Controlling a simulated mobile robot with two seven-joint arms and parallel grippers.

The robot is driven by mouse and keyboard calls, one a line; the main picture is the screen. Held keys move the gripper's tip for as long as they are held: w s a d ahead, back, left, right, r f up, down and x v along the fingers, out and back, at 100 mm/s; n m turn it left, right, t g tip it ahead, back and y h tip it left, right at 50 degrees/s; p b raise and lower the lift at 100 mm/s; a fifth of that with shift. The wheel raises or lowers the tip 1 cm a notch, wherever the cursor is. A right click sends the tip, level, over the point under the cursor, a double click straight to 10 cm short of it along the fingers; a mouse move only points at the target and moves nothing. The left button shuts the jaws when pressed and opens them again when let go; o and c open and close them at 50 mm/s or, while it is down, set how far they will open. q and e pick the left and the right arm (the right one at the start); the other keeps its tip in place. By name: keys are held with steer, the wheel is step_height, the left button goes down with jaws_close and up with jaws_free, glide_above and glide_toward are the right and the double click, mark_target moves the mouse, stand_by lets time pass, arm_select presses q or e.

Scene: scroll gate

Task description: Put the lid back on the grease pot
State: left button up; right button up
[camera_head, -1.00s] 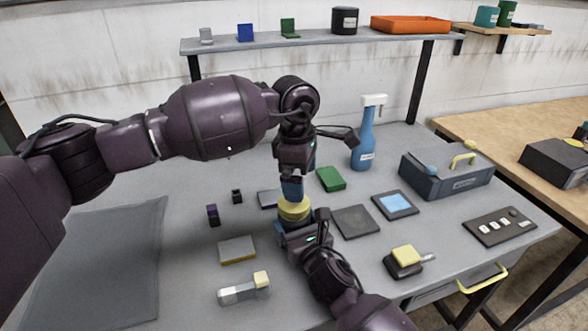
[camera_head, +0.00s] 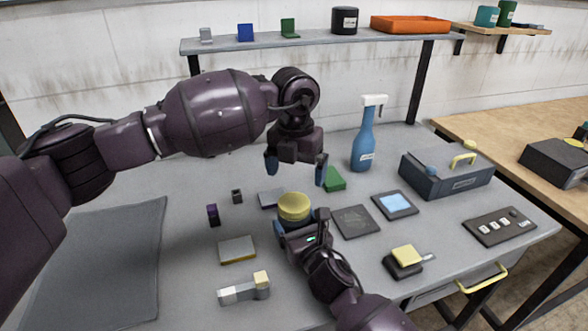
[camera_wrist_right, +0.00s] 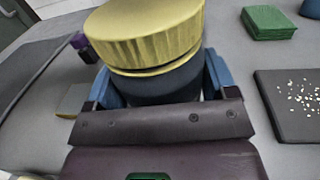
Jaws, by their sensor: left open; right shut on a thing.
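The grease pot (camera_wrist_right: 160,88) is a dark round pot, held between the blue fingers of my right gripper (camera_head: 301,221) on the grey table. The yellow ribbed lid (camera_head: 294,205) is on top of the pot; it also shows large in the right wrist view (camera_wrist_right: 147,35). A thin yellow band shows just under the lid's rim, and I cannot tell how tightly the lid sits. My left gripper (camera_head: 297,170) is open and empty above the lid, its blue fingers apart and clear of it. Most of the pot's body is hidden in the head view.
A green block (camera_head: 334,180) and a dark tile (camera_head: 355,222) lie right of the pot. A blue spray bottle (camera_head: 363,140) and a grey toolbox (camera_head: 447,178) stand farther back right. Small blocks lie to the left. A wall shelf (camera_head: 320,40) runs behind.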

mark_target(294, 202)
arm_select(q)
steer(key=n, duration=0.4)
steer(key=shift+a, duration=0.15)
steer(key=n, duration=0.4)
steer(key=shift+f, duration=0.1)
steer(key=shift+f, duration=3.95)
steer(key=c, duration=1)
